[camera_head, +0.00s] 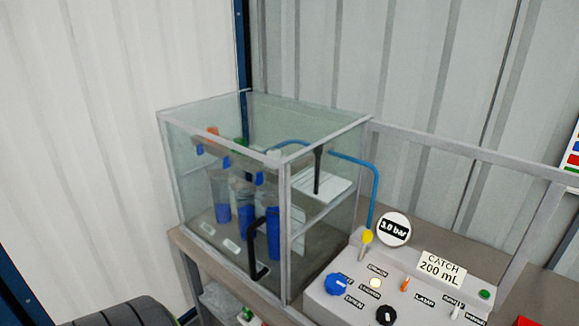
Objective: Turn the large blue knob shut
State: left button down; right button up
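The large blue knob (336,284) sits on the left part of the grey control panel (410,312), in front of the glass case. It is round with a lighter mark near its edge; small labels around it are hard to read. Neither of my grippers shows in the head view, and nothing touches the knob.
A glass case (225,115) with a black handle (256,250) holds several blue-filled cylinders. The panel also carries a black knob (386,315), a yellow-topped lever (366,238), a gauge reading 3.0 bar (394,230) and a "CATCH 200 mL" sign (441,267). A rail (460,150) runs behind.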

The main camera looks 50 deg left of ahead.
aim_at(335, 283)
jog(key=u, duration=1.15)
